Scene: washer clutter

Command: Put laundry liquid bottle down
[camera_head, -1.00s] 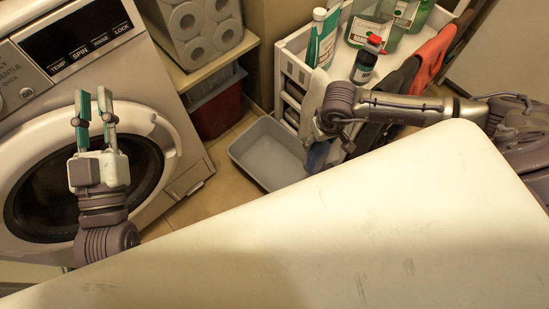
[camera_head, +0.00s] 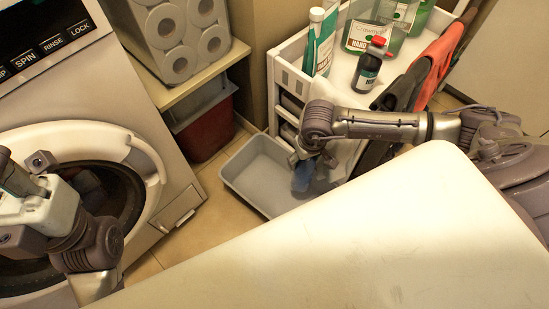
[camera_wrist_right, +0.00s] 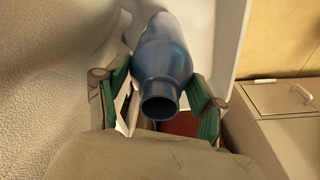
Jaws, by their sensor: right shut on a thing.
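The laundry liquid bottle is blue, and its neck faces the camera in the right wrist view (camera_wrist_right: 163,60). My right gripper (camera_wrist_right: 160,92) has its green-padded fingers closed on both sides of it. In the head view the bottle (camera_head: 303,178) shows below my right wrist, over the grey tray (camera_head: 237,180). I cannot tell if it touches the tray floor. The right fingers are mostly hidden there by the wrist. My left gripper (camera_head: 22,178) is at the left edge in front of the washer door, partly cut off, with no object seen in it.
A white cart (camera_head: 345,75) with a dark red-capped bottle (camera_head: 368,72) and green bottles stands behind my right arm. The washer (camera_head: 170,150) is at left. A red bin (camera_head: 205,135) sits under a shelf. A white surface (camera_head: 360,240) fills the front.

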